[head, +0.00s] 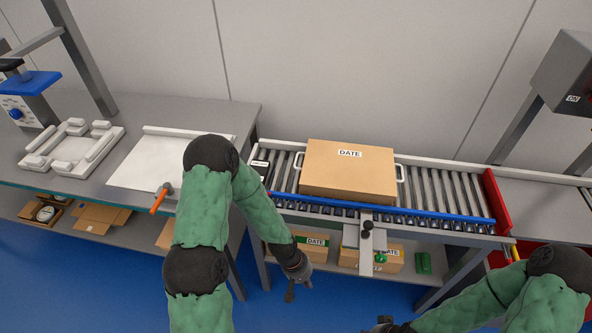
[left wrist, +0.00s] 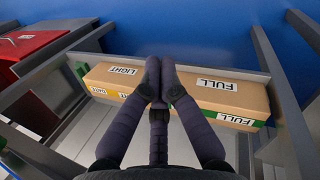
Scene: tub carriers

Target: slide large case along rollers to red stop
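The large case (head: 348,180) is a brown carton with a "DATE" label and a white handle at each end. It lies flat on the rollers (head: 440,190), left of the middle. The red stop (head: 494,200) stands across the rollers' right end, with bare rollers between it and the case. My left gripper (head: 290,292) hangs in front of the roller table, below and left of the case and apart from it. In the left wrist view its fingertips (left wrist: 160,68) meet with nothing between them. My right gripper (head: 385,325) is at the bottom edge, mostly cut off.
A blue rail (head: 380,211) runs along the rollers' front edge. A bracket with a black knob (head: 367,226) sticks out in front. Cartons lie on the lower shelf; "FULL" (left wrist: 218,98) and "LIGHT" labels show. A workbench (head: 245,112) with a white tray adjoins at left.

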